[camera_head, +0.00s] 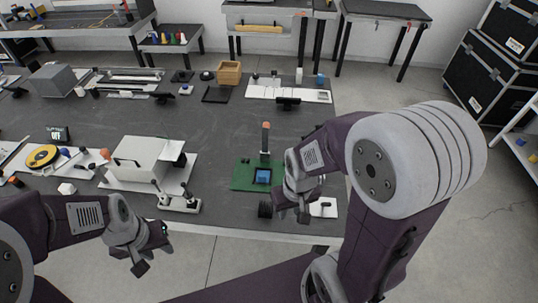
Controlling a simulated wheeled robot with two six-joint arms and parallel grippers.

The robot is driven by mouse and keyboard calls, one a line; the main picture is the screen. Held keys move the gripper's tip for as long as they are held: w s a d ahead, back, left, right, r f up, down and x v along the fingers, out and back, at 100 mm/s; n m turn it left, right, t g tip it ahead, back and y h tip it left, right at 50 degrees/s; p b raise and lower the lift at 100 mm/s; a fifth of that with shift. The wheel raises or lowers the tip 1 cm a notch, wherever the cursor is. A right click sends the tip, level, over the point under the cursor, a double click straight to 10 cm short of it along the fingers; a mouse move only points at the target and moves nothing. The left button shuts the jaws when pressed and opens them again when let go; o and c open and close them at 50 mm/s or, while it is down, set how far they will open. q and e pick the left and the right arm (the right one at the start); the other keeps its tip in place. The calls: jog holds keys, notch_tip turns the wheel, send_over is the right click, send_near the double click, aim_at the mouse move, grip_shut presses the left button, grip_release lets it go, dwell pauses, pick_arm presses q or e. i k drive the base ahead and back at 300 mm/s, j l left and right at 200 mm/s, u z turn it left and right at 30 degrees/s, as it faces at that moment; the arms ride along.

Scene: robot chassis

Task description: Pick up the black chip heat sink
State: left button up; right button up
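A small black ribbed piece (265,210), which looks like the heat sink, sits near the table's front edge. It is just in front of a green circuit board (240,180) that carries a blue chip (262,176) in a dark frame. My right gripper (292,208) is just right of the black piece, pointing down. Its fingers look apart with nothing between them. I cannot tell how high it is above the table. My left gripper (152,261) hangs in front of the table edge at lower left, fingers apart and empty.
An upright tool with an orange top (265,138) stands behind the board. A white box (142,158) and a small grey fixture (180,203) stand to the left. A white pad (324,208) lies right of my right gripper.

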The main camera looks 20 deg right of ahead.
aim_at(265, 211)
jog(key=l+z, duration=0.3)
jog(key=k+j+z, duration=0.2)
jog(key=j+z, duration=0.15)
jog(key=j, duration=0.2)
jog(key=k+j+z, duration=0.25)
jog(key=j+z, duration=0.15)
jog(key=k+j+z, duration=0.35)
jog(key=j, duration=0.15)
